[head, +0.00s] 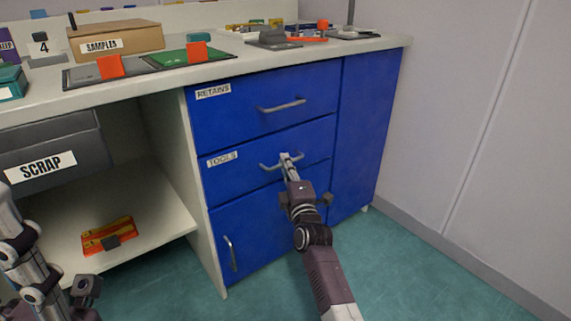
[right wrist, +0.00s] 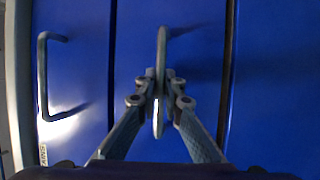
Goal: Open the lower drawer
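The lower drawer is the blue TOOLS drawer (head: 228,176), below the RETAINS drawer (head: 230,112) in the head view. Its front looks about flush with its neighbours; I cannot tell whether it stands slightly out. Its grey bar handle (head: 268,167) also shows in the middle of the right wrist view (right wrist: 161,50). My right gripper (head: 288,157) is at this handle. In the right wrist view its two fingers (right wrist: 160,84) close on the bar from both sides. Part of my left arm shows at the lower left of the head view; its fingers are out of view.
A blue door (head: 255,225) with a vertical handle is below the drawer. A tall blue panel (head: 365,125) is to its right. Left are an open shelf (head: 140,225) and a SCRAP bin (head: 50,150). The worktop (head: 245,70) carries trays and boxes. Floor in front is clear.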

